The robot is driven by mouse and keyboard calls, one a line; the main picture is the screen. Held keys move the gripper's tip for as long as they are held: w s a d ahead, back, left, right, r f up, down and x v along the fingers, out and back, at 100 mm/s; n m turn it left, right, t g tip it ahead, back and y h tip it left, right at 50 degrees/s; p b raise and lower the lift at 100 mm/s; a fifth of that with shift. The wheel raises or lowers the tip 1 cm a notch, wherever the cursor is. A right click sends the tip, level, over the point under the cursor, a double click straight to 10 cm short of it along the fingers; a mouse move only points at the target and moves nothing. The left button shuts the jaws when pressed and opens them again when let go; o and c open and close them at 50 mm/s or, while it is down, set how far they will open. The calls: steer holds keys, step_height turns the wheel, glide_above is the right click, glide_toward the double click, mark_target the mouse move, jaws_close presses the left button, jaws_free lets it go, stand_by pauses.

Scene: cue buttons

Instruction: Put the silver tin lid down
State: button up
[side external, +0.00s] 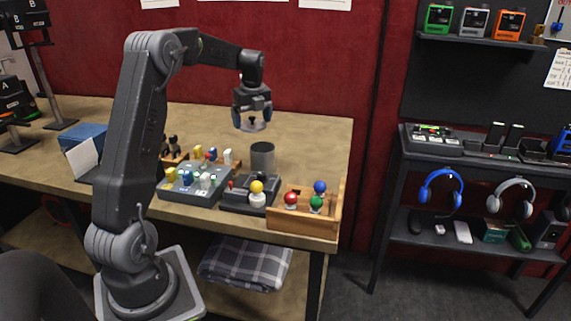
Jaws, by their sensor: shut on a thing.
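My gripper (252,115) hangs over the wooden workbench and points down. It is shut on the silver tin lid (254,127), a small grey disc that shows just below the fingertips, in the air. A grey cylindrical tin (262,158) stands upright on the bench below and slightly right of the lid. The lid and the tin are apart. The tin's inside is not clear to see.
A grey button box (190,188) and a dark box with a yellow ball (257,187) stand in front of the tin. A wooden tray (290,226) with coloured balls is at the front right. The bench (310,140) is bare right of the gripper.

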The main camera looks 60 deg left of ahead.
glide_above(295, 174)
step_height(295, 174, down, 5)
steer(key=f, duration=0.6)
steer(key=shift+d, duration=0.3)
steer(key=shift+f, duration=2.3)
steer(key=shift+f, duration=0.15)
steer(key=o, duration=0.6)
steer(key=shift+c, duration=0.2)
